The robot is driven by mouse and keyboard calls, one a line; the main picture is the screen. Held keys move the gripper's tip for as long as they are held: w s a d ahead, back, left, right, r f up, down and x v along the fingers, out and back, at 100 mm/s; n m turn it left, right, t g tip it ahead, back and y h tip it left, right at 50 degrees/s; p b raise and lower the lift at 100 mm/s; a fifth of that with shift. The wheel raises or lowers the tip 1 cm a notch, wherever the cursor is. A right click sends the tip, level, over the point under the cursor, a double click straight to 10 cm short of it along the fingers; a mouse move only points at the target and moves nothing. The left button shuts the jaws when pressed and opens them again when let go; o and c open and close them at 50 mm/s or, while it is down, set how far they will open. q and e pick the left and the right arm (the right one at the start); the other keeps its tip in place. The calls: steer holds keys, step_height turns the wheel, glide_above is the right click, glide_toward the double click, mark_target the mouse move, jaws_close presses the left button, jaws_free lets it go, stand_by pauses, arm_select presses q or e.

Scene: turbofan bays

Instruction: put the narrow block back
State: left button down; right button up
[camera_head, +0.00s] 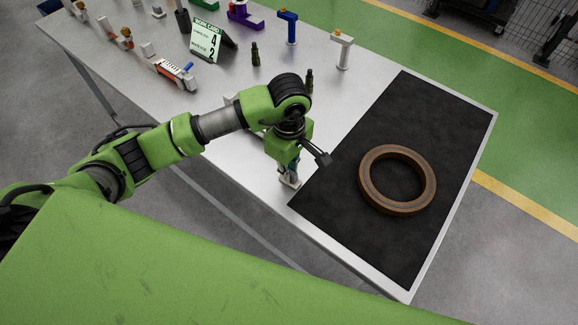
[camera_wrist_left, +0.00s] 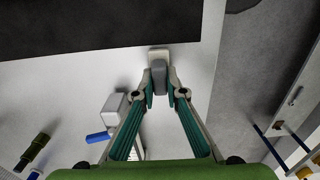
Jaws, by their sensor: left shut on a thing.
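My left gripper (camera_head: 290,172) points down over the near edge of the metal table, just left of the black mat. In the left wrist view its two green-sided fingers (camera_wrist_left: 159,88) are closed on a small block (camera_wrist_left: 158,58), pale on top with a grey face. I take this to be the narrow block. In the head view only a pale bit of it shows below the fingers, at the table surface. I cannot tell whether it touches the table. My right gripper is not in view.
A brown ring (camera_head: 372,191) lies on the black mat (camera_head: 440,110). A work card (camera_head: 205,40), two dark bottles (camera_head: 255,54), a blue stand (camera_head: 291,27) and a white stand (camera_head: 343,50) are farther back. A white block with a blue part (camera_wrist_left: 112,108) is left of my gripper.

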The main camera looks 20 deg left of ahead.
arm_select(q)
steer(key=shift+f+b, duration=0.2)
steer(key=shift+b, duration=0.1)
steer(key=c, duration=2)
jaws_free()
steer(key=shift+c, duration=0.2)
steer(key=shift+r, duration=0.1)
steer(key=shift+r+p, duration=0.25)
steer(key=shift+p, duration=0.15)
step_height(320, 180, up, 12)
steer(key=b, duration=0.3)
steer(key=shift+f+b, duration=0.15)
steer(key=shift+b, duration=0.25)
